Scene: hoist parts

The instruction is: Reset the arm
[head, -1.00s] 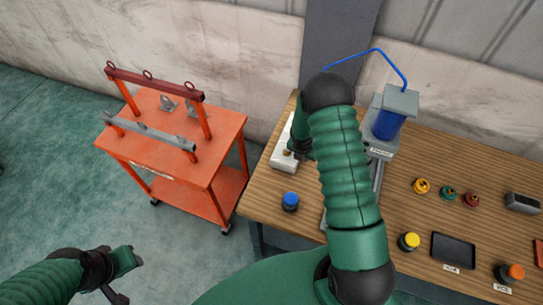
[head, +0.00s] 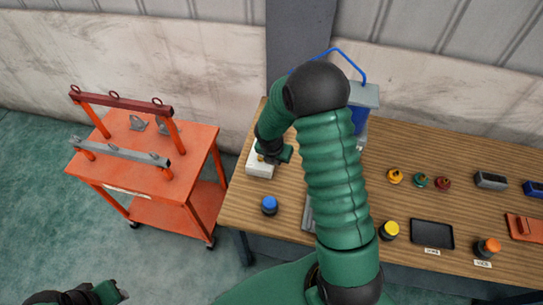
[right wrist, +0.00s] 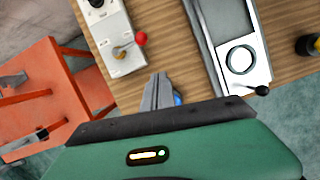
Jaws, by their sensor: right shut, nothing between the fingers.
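My right arm rises through the middle of the head view, and its forearm bends down to the left. The right gripper (head: 284,154) is over the left part of the wooden table, beside a white box (head: 259,169). In the right wrist view its fingers (right wrist: 160,92) are together and empty. That view also shows the white box (right wrist: 119,40) with a red-knobbed lever, left of the fingers. My left gripper (head: 112,292) is at the bottom left, over the floor and partly cut off; its jaws cannot be made out.
An orange cart (head: 185,178) with a red lifting bar (head: 122,101) stands left of the table. A blue-capped part (head: 269,205) lies near the table's left front. My arm partly hides a blue cylinder device (head: 365,95). Small parts and a black tray (head: 432,234) are at right.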

